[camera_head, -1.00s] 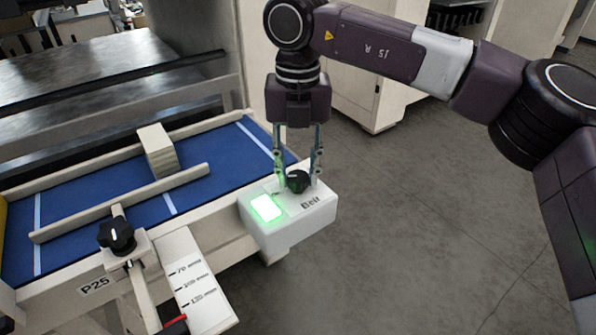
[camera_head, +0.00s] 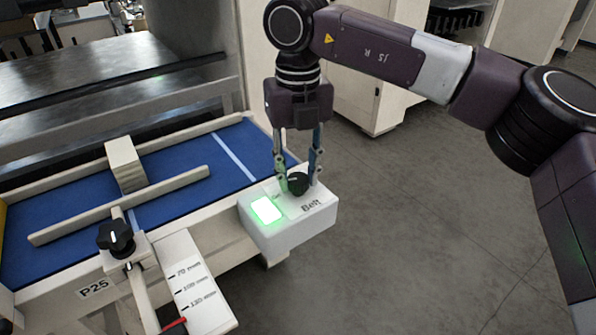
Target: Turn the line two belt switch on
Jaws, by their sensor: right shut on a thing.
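The belt switch is a black round knob (camera_head: 297,184) on top of a white box (camera_head: 290,232) marked "Belt". A green lamp (camera_head: 266,210) on the box, left of the knob, is lit. My right gripper (camera_head: 297,182) points straight down from above, its two fingers on either side of the knob and shut on it. The fingers partly cover the knob, and its exact angle is hard to read. My left gripper is not in view.
A blue belt (camera_head: 190,170) with white cross lines runs left of the box, carrying a pale block (camera_head: 125,163) between guide rails (camera_head: 120,205). A black clamp knob (camera_head: 115,237) and a scale plate (camera_head: 190,285) stand in front. Grey floor (camera_head: 420,240) is clear at right.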

